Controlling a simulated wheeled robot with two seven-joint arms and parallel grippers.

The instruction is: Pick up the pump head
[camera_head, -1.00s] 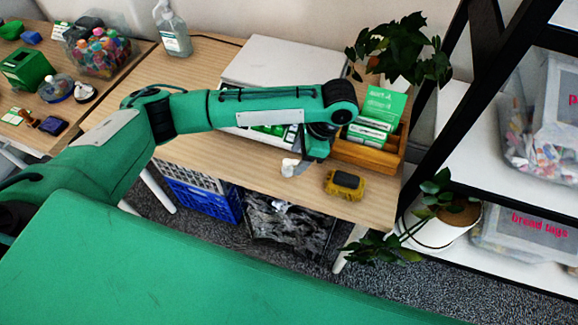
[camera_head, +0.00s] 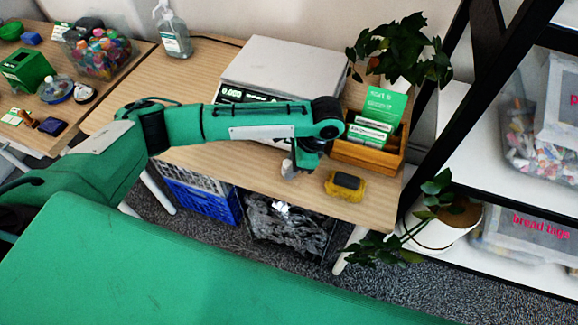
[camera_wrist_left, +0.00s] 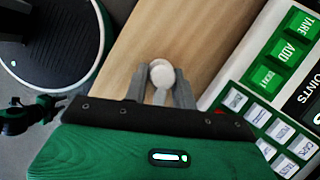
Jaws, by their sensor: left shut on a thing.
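The pump head (camera_head: 288,170), a small white piece, is at the front part of the wooden table, partly hidden by my left gripper. In the left wrist view the pump head (camera_wrist_left: 161,72) shows as a white round shape between the fingertips. My left gripper (camera_head: 293,166) points down at the table and is shut on the pump head; its fingers also show in the left wrist view (camera_wrist_left: 161,83). I cannot tell whether the pump head is clear of the tabletop.
A yellow and black device (camera_head: 346,186) lies just right of the gripper. A wooden box (camera_head: 368,157) with green cards stands behind it. A scale (camera_head: 285,65) with a lit display sits behind my arm. The table's front edge is close. Bare table (camera_head: 215,158) lies to the left.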

